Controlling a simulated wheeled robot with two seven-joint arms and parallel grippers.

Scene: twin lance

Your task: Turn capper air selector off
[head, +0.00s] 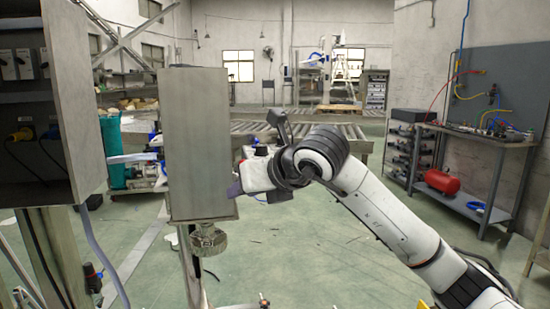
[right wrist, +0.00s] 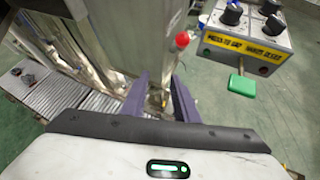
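A tall grey cabinet (head: 193,140) stands left of centre in the head view; its side fills the upper middle of the right wrist view (right wrist: 130,35). My right gripper (head: 234,190) is at the cabinet's lower right edge. In the right wrist view its two purple fingers (right wrist: 160,93) are apart. A small yellowish-grey part (right wrist: 156,99) shows between them; I cannot tell whether it is the capper air selector or whether the fingers touch it. A red button (right wrist: 182,40) sits on the cabinet side beyond the fingers. My left gripper is not in view.
A control box (right wrist: 245,40) with black knobs, a yellow label and a green tag (right wrist: 242,87) stands right of the fingers. A bench (head: 480,136) with a red tank (head: 442,181) stands right. Green floor between is mostly clear.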

